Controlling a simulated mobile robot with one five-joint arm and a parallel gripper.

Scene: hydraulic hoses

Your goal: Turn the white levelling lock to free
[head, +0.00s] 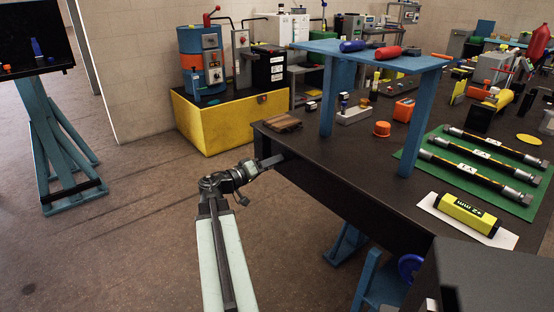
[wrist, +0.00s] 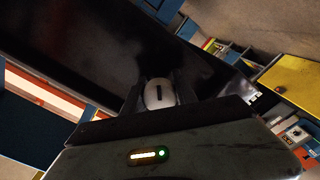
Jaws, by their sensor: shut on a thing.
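The white levelling lock (wrist: 153,99) is a round white knob with a dark slot-like mark, seen in the wrist view. It sits at the dark side of the workbench (head: 335,195). My gripper (wrist: 160,92) is shut on it, with one dark finger on each side. The dark mark stands roughly upright in the wrist picture. In the head view my gripper (head: 276,159) reaches the bench's left edge, and the lock cannot be made out there. I see no free or locked marking beside it.
A blue raised shelf (head: 375,56) stands on the bench above the arm. A brown block (head: 282,123) lies near the bench corner. A yellow chest (head: 232,122) stands behind on the floor. The floor left of my arm is clear up to a blue stand (head: 60,150).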

